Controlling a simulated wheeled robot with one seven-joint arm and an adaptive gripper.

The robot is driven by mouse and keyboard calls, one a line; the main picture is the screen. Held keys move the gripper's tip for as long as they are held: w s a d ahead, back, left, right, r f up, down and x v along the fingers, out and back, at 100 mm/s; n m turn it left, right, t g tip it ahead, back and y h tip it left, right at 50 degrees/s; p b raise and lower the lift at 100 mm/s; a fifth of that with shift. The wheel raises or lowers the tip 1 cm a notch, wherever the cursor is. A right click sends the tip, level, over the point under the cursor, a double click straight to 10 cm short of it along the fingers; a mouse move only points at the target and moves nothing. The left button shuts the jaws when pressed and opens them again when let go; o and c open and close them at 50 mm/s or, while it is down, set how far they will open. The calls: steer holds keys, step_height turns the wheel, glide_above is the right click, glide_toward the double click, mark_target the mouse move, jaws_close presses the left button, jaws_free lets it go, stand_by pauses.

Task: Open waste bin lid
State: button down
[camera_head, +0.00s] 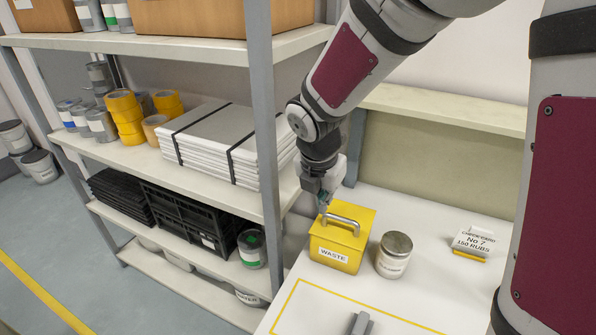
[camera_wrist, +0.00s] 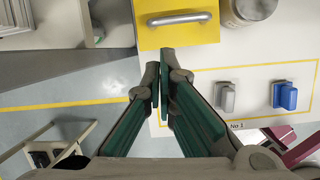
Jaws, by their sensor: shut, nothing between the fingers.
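The yellow waste bin (camera_head: 340,243) stands on the white bench, with a "WASTE" label on its front. Its lid (camera_head: 352,215) is down and carries a grey bar handle. In the wrist view the yellow lid (camera_wrist: 178,36) and its handle (camera_wrist: 180,18) show at the top. My gripper (camera_head: 323,206) is by the left end of the handle in the head view. In the wrist view my gripper (camera_wrist: 160,70) has its fingertips close together just below the lid's lower edge, with nothing between them. Whether the fingers touch the bin cannot be told.
A grey lidded tin (camera_head: 394,255) stands close to the bin's right. A card stand (camera_head: 472,242) is further right. In the wrist view a grey block (camera_wrist: 226,97) and a blue block (camera_wrist: 285,94) sit inside a yellow outline. A metal shelf (camera_head: 262,130) rises on the left.

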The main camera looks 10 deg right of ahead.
mark_target(324, 231)
steer(key=shift+n, duration=0.7)
steer(key=x, duration=1.1)
steer(key=shift+w+a+f, duration=0.1)
steer(key=shift+f, duration=0.1)
steer(key=shift+w+r, duration=0.1)
steer(key=shift+r, duration=0.1)
